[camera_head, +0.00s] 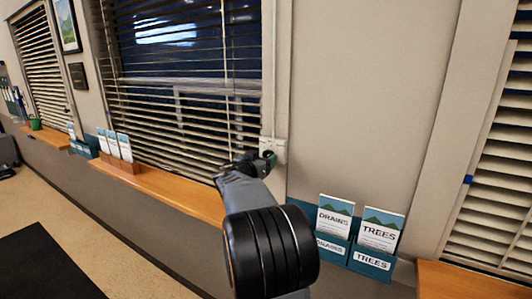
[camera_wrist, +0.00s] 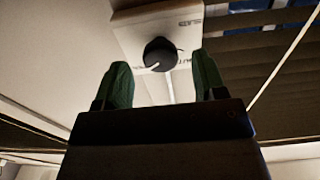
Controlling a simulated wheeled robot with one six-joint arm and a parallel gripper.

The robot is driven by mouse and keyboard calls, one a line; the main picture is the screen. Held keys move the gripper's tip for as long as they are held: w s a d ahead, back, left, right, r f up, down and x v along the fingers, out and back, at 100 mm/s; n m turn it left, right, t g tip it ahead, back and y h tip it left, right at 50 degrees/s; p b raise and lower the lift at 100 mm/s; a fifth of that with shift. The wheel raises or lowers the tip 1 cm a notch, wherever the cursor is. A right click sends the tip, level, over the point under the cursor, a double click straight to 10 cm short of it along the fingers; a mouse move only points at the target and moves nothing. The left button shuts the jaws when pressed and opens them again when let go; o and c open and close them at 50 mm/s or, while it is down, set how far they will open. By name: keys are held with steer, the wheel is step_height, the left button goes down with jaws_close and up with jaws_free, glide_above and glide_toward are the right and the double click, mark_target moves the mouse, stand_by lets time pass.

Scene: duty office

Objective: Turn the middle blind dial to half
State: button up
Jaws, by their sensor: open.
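The middle blind dial is a round black knob (camera_wrist: 159,54) with a white pointer mark, on a pale plate (camera_wrist: 185,16) with printed lettering that I cannot fully read. In the wrist view its mark points to the lower left. My gripper (camera_wrist: 160,70) is open, its green fingers to either side of the dial in the picture; the dial seems just beyond the fingertips, and I see no contact. In the head view, my gripper (camera_head: 267,157) is at the lower right corner of the middle window, in front of the pale plate (camera_head: 279,146), and hides the dial.
The middle blind (camera_head: 180,100) hangs left of the dial with its slats apart. A wooden sill (camera_head: 165,188) runs below, with a leaflet holder (camera_head: 118,163). Teal leaflet racks (camera_head: 370,262) are on the wall at right. Another blind (camera_head: 500,180) is at far right.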

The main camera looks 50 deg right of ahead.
steer(key=shift+p+x, duration=0.35)
steer(key=shift+x, duration=0.95)
steer(key=shift+c, duration=0.4)
steer(key=c, duration=0.8)
steer(key=shift+f, duration=0.1)
steer(key=shift+c, duration=0.2)
steer(key=shift+b, duration=0.45)
